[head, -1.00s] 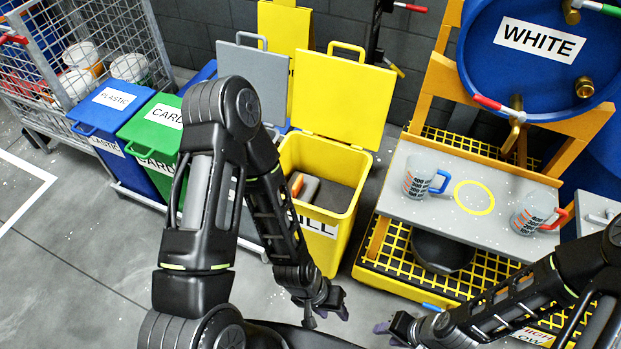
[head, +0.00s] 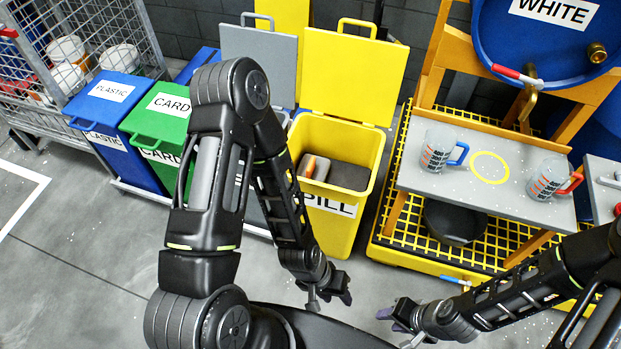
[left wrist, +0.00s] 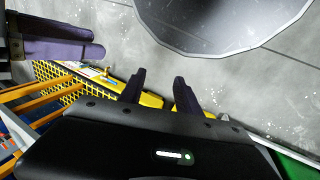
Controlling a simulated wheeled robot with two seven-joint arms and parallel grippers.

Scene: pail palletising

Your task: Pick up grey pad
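A dark grey pad surface (head: 349,176) lies inside the open yellow spill bin (head: 334,222) in the head view. Beside it, at the left inside the bin, is an orange and light grey item (head: 314,167); I cannot tell whether it is part of the pad. My left gripper (head: 331,299) is open and empty, low in front of the bin and apart from it. Its two purple fingers (left wrist: 158,90) stand apart in the left wrist view. My right gripper (head: 396,326) looks open and empty, to the right of the left one. The pad does not show in the left wrist view.
The bin's yellow lid (head: 354,76) stands raised behind it. Green (head: 160,122) and blue (head: 107,100) bins stand to the left. A grey shelf (head: 430,183) with two mugs is at the right, by a blue drum (head: 545,50). Grey floor (head: 90,255) is clear at front left.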

